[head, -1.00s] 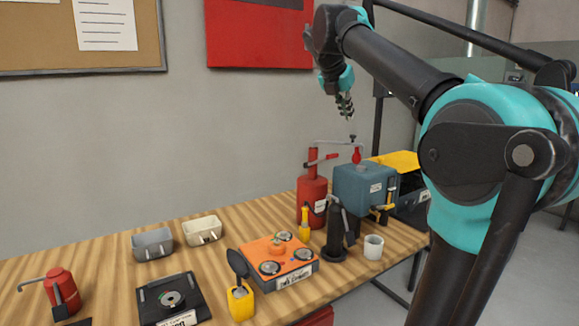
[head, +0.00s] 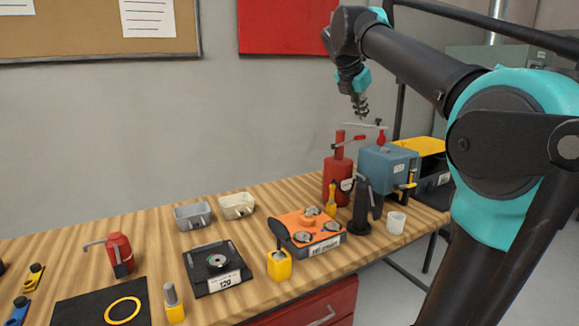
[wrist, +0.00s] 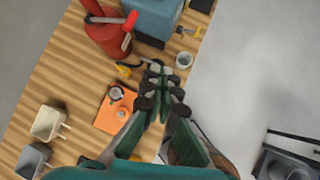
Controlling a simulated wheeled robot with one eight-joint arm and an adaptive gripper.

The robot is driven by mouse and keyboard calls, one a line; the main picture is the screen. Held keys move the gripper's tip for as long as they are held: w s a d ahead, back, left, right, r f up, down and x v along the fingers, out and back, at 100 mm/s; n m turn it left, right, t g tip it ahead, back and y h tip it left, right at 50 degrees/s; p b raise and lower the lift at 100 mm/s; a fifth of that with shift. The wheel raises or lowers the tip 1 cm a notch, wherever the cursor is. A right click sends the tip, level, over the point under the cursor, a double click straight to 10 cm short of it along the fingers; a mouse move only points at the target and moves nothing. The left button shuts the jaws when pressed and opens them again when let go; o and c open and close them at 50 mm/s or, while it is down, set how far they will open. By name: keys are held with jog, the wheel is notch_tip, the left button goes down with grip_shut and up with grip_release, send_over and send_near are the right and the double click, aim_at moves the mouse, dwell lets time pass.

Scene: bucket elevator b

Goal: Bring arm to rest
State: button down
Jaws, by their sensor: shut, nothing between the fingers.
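My gripper (head: 360,104) hangs at the end of my raised arm in the head view, above the back right part of the wooden bench (head: 140,223). Its fingers point down and are shut with nothing between them. In the wrist view my gripper (wrist: 158,80) also shows closed, with the bench far below it. In the head view it is above the red cylinder with a handle (head: 338,178) and the blue-grey box (head: 388,172), apart from both.
An orange-topped device (head: 307,232), a black upright holder (head: 362,205) and a white cup (head: 396,222) stand near the right end. Two small bins (head: 192,216) sit behind a black scale-like device (head: 218,268). A small red can (head: 119,255) stands at left. Air around my gripper is free.

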jog(key=s+f+m+y, duration=0.15)
jog(key=f+m, duration=0.25)
jog(key=f, duration=0.4)
jog(key=s+f+m+g, duration=0.1)
jog(key=s+f+m, duration=0.25)
jog(key=f, duration=0.55)
jog(key=s+f+m+y, duration=0.1)
jog(key=s+f+m, duration=0.1)
jog(key=f+m, duration=0.45)
jog(key=s+a+f+m+y, duration=0.1)
jog(key=s+f+m, duration=0.5)
jog(key=s+f, duration=0.3)
jog(key=s+a+f+m+y, duration=0.1)
jog(key=s+f+m, duration=0.5)
jog(key=s+f, duration=0.4)
notch_tip(320, 180, down, 6)
jog(key=shift+r+g, duration=0.25)
jog(key=shift+g, duration=0.15)
